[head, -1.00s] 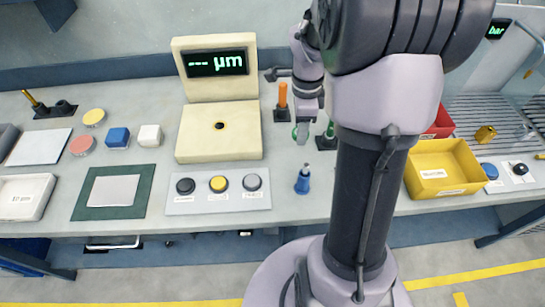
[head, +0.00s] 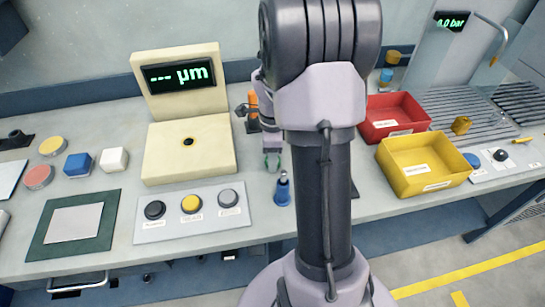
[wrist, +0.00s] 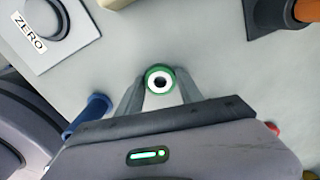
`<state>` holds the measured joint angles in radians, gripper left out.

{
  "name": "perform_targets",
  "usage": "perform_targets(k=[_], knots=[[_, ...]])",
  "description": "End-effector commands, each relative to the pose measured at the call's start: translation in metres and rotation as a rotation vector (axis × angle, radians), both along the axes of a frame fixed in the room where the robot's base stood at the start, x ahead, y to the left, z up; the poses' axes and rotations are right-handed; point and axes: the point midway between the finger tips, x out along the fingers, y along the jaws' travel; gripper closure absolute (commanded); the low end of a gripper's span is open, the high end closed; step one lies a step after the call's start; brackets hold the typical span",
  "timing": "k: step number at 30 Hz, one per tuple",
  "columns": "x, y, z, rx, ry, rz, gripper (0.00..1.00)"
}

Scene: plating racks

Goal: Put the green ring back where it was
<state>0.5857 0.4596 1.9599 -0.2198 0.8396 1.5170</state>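The green ring (wrist: 150,75) is between the fingertips of my gripper (wrist: 160,84) in the wrist view, with a pale inner band and a dark centre. The fingers touch it on both sides. The place where the ring was is not identifiable; my arm hides part of the bench.
A blue bottle-shaped piece (head: 282,190) stands close by the gripper. An orange post (head: 252,104) is behind it. A button panel (head: 170,226) lies to the left. Red (head: 397,108) and yellow (head: 425,180) bins stand to the right of my arm.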

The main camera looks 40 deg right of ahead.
Motion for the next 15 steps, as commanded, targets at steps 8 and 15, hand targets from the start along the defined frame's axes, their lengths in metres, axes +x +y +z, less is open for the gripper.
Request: perform_targets(k=[8,15], knots=[[0.000,0.000,0.000,0.001,0.001,0.000,0.36],[0.000,0.000,0.020,-0.001,-0.002,0.000,0.36]])
